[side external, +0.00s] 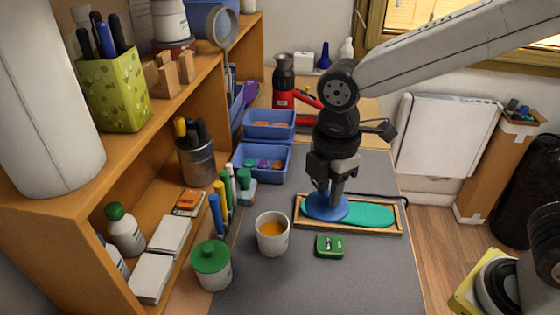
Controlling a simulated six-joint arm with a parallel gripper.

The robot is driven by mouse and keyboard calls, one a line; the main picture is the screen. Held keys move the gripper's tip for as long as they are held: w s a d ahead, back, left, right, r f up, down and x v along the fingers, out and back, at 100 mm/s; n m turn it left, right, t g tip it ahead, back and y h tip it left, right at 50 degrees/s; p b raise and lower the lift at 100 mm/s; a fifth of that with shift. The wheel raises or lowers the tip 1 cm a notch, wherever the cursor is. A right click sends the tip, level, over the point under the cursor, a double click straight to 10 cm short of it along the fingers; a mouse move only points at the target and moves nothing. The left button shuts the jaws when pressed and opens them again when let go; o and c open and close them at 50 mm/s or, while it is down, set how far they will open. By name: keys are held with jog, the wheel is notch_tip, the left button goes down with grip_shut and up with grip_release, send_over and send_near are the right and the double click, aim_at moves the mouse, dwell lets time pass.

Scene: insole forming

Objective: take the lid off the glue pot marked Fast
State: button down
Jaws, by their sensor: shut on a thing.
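My gripper (331,192) is shut on a round blue lid (325,209), pointing down over the left end of a shallow wooden tray. I cannot tell whether the lid touches the tray. A white pot (264,246) stands open on the grey mat to the left, with amber contents showing. Another white pot (215,280) with a green lid (211,257) on it stands nearer the front left. I can read no marking on either pot.
The wooden tray (390,230) holds a teal insole (362,215). A small green box (330,246) lies in front of it. Blue bins (267,133) stand behind, and a shelf (95,215) lines the left. The grey mat (370,285) is clear at the front right.

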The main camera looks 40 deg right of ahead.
jog(key=shift+s+d+r, duration=0.25)
jog(key=shift+s+r, duration=0.05)
jog(key=shift+s, duration=0.35)
jog(key=shift+s+d+r, duration=0.2)
jog(key=shift+s+r, duration=0.1)
jog(key=shift+s, duration=0.3)
jog(key=w+d+f+n, duration=0.1)
jog(key=w+d+f, duration=0.3)
jog(key=w+f, duration=0.3)
jog(key=shift+w+d, duration=0.35)
jog(key=shift+w, duration=0.1)
jog(key=shift+f, duration=0.15)
jog(key=shift+w+a+f, duration=0.45)
jog(key=shift+w+f, duration=1.1)
jog(key=shift+w, duration=0.65)
jog(key=shift+w+a+f, duration=0.5)
jog(key=shift+w+f, duration=1)
jog(key=shift+w, duration=0.65)
jog(key=shift+w+a+f, duration=0.45)
jog(key=shift+w+f, duration=1.1)
jog(key=shift+w, duration=0.65)
